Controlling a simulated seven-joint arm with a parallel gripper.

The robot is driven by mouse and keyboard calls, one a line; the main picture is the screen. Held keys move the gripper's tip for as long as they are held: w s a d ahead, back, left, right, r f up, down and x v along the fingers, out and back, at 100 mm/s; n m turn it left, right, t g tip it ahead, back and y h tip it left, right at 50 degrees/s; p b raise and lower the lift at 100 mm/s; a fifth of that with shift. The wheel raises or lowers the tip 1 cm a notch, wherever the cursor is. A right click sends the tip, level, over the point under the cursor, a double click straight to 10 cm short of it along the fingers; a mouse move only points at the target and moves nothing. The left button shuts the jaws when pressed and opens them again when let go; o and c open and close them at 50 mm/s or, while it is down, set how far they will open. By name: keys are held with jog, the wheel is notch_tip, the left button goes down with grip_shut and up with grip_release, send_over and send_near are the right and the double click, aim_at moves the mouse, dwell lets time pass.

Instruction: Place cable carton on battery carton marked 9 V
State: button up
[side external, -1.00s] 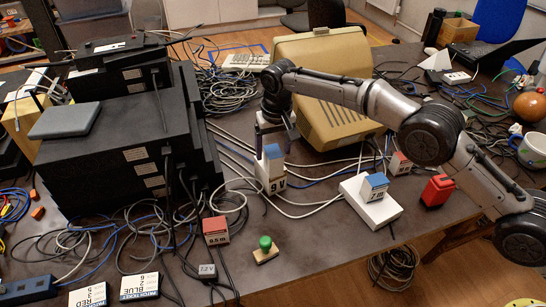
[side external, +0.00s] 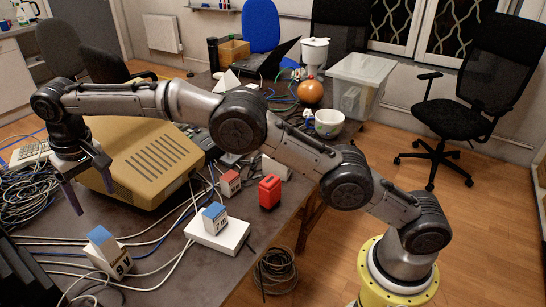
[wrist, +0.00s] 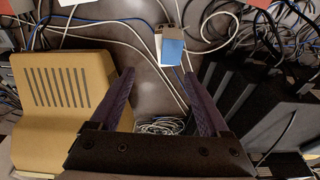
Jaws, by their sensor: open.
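A blue-topped white carton (side external: 102,239), which I take for the cable carton, sits on the white battery carton marked 9 V (side external: 121,267). It looks slightly turned on it. The blue top (wrist: 172,52) also shows in the wrist view, beyond my fingertips, with a pale carton edge beside it. My gripper (side external: 94,200) is open and empty, with its purple fingers pointing down. It is apart from the stack, above and behind it in the side external view. In the wrist view the open fingers (wrist: 159,73) have only tabletop and cables between them.
A beige machine (side external: 150,160) stands close beside my gripper. Another blue-topped carton (side external: 215,216) is on a white box (side external: 217,237). A red-faced carton (side external: 230,183) and a red canister (side external: 270,192) stand nearby. Black equipment (wrist: 262,95) fills the right of the wrist view. Loose cables cross the table.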

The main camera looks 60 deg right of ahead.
jog(key=s+d+r+t, duration=0.2)
jog(key=s+d+r, duration=1.3)
jog(key=d, duration=0.4)
jog(key=s+d+f, duration=0.2)
jog(key=s+d, duration=0.1)
jog(key=s, duration=0.5)
jog(key=s+d+f+t, duration=0.1)
jog(key=s+d+f, duration=0.2)
jog(key=s, duration=0.6)
jog(key=s+d+f, duration=0.3)
jog(key=s, duration=0.5)
jog(key=shift+s+d+f+t, duration=0.25)
jog(key=shift+s+d+t, duration=0.05)
jog(key=shift+s, duration=0.1)
